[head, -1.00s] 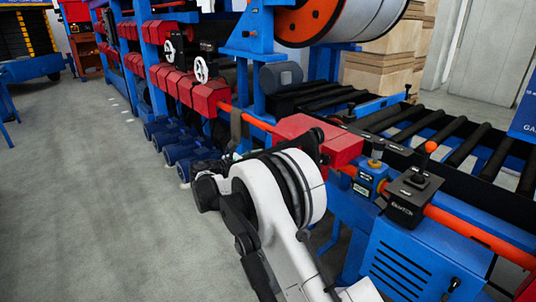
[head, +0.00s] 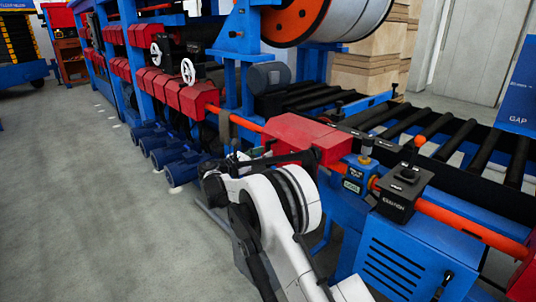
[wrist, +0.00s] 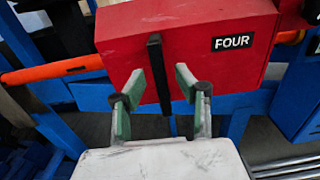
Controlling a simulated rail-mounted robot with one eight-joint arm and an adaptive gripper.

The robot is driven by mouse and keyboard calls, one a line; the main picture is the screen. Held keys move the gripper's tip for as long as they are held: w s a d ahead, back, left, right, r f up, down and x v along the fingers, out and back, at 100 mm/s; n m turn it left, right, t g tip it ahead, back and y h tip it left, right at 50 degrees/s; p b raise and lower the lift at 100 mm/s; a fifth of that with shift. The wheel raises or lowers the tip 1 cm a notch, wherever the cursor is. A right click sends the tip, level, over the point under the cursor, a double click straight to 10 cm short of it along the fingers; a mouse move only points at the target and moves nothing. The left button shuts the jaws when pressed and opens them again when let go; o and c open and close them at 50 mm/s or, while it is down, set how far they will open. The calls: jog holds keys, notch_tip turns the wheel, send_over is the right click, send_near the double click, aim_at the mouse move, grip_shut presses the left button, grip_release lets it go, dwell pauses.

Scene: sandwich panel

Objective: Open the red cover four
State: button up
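The red cover four (head: 305,139) is a red box on the orange pipe along the machine in the head view. It is closed. In the wrist view the red cover (wrist: 200,45) fills the top middle, with a white-on-black "FOUR" label and a black upright bar handle (wrist: 157,70) on its front. My gripper (wrist: 158,80) has two green-padded fingers, spread apart, one on each side of the handle's lower part. They do not appear to grip it; whether they touch the cover is unclear. In the head view my arm largely hides the gripper.
The orange pipe (head: 455,219) runs along the machine's front. A black control box (head: 402,192) with an orange-topped lever stands right of the cover. Smaller red covers (head: 150,82) line the machine at left. The grey floor (head: 90,210) at left is clear.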

jog(key=shift+x, duration=1.3)
grip_shut()
